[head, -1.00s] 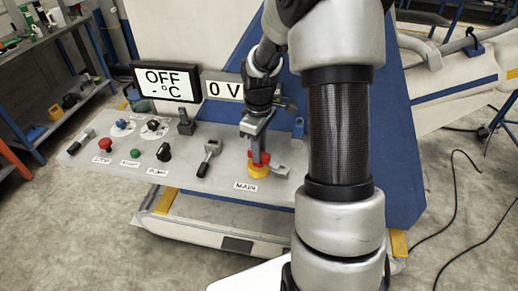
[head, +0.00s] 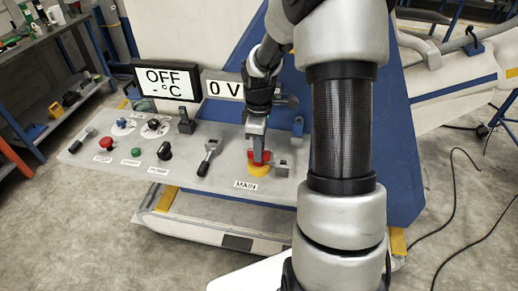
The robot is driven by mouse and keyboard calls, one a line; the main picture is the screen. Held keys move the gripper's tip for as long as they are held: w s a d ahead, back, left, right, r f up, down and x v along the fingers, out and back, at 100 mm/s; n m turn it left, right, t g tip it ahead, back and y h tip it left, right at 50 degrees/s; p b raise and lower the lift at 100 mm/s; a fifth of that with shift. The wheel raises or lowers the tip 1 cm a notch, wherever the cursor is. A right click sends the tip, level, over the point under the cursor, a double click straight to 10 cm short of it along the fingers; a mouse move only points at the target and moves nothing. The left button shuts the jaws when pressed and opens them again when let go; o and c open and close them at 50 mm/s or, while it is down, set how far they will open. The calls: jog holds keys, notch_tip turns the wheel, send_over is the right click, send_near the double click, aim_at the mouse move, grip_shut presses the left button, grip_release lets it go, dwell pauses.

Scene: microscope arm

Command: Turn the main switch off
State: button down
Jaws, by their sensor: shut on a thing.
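The main switch (head: 258,168) is a red handle on a yellow round base, behind the label MAIN (head: 246,185) on the grey control panel (head: 215,182). My gripper (head: 260,158) points down onto the switch from above and is shut on its red handle. The fingers cover part of the handle, so its exact angle is hard to tell. The display (head: 167,82) behind the panel reads OFF and - °C. The display to its right (head: 223,88) reads 0 V.
Left of the switch stand a lever (head: 209,155), a black knob (head: 165,151), a green button (head: 136,153) and a red button (head: 106,143). A small metal bracket (head: 282,168) sits close to the right of the switch.

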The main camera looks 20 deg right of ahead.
jog(key=c, duration=1.6)
grip_release()
jog(key=shift+c, duration=0.2)
notch_tip(320, 180, up, 18)
jog(key=shift+f+p, duration=0.2)
jog(key=shift+p, duration=0.25)
jog(key=shift+a, duration=0.1)
